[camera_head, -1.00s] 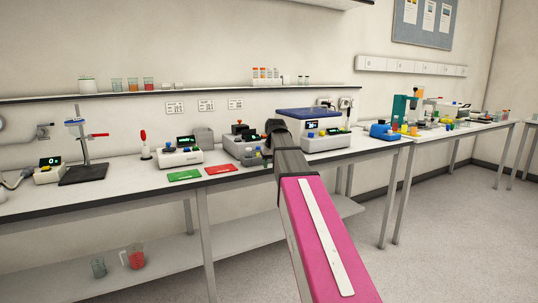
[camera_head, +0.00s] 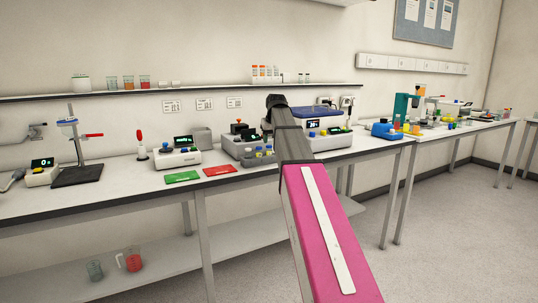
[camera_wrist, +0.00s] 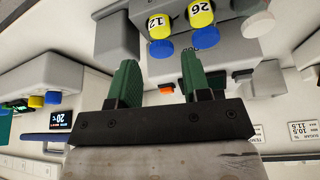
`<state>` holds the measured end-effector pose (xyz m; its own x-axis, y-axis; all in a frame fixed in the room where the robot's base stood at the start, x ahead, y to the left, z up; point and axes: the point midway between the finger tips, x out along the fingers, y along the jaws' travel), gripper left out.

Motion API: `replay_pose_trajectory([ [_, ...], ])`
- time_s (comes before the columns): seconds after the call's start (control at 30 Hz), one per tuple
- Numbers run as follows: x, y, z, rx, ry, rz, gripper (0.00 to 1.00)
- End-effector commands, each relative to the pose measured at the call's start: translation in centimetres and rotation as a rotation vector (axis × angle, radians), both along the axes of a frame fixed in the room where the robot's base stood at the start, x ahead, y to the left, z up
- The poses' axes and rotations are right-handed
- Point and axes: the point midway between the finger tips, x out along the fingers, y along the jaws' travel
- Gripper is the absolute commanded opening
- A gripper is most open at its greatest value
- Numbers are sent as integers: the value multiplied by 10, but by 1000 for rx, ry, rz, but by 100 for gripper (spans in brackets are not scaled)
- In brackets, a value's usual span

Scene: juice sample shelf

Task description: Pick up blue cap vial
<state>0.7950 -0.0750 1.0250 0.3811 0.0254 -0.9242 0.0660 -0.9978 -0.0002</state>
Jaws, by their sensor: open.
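In the wrist view two vials with blue caps and yellow labels stand in a grey rack (camera_wrist: 118,38). The one marked 12 (camera_wrist: 160,28) is on the left and the one marked 26 (camera_wrist: 201,14) is right of it. A white-capped vial (camera_wrist: 258,25) is further right. In the head view the blue-capped vials (camera_head: 264,151) show small in front of the grey device. My gripper (camera_wrist: 158,66) is open with two green fingers and nothing between them. Its fingertips point toward the blue-capped vials, apart from them. In the head view my arm hides the fingers.
A grey device (camera_head: 240,142) stands behind the vials, with a blue-lidded instrument (camera_head: 330,138) to the right. A green mat (camera_head: 182,177) and a red mat (camera_head: 220,170) lie to the left. A shelf (camera_head: 190,93) with beakers runs above the bench.

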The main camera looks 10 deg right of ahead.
Motion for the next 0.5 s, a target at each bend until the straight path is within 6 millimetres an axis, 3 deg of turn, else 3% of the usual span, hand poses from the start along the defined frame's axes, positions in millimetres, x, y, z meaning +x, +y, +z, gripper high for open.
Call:
replay_pose_trajectory([
  [0.27, 10, 1, -17, 0, 0, 0, 44],
  [0.5, 27, 2, -45, 0, 2, 0, 44],
])
